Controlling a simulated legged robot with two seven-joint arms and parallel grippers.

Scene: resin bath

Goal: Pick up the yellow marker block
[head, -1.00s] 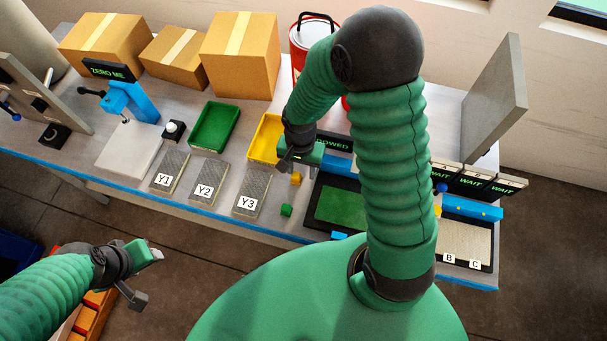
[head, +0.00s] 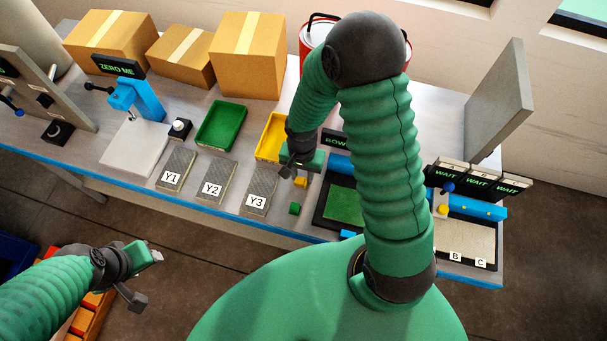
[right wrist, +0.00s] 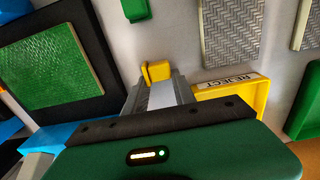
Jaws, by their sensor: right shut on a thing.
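The yellow marker block (head: 300,182) is at the tip of my right gripper (head: 294,173), right of plate Y3. In the right wrist view the block (right wrist: 157,70) sits between the fingertips of the right gripper (right wrist: 160,80), which is shut on it. The fingers hide part of the block. I cannot tell whether it still touches the table. My left gripper (head: 148,278) is open and empty, off the table's front edge at lower left.
A green block (head: 295,208) lies close in front of the yellow one. The yellow tray (right wrist: 252,92), labelled REJECT, is beside the right gripper. Plate Y3 (head: 260,188), a green tray (head: 222,125) and a black-framed green panel (head: 343,206) are nearby.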

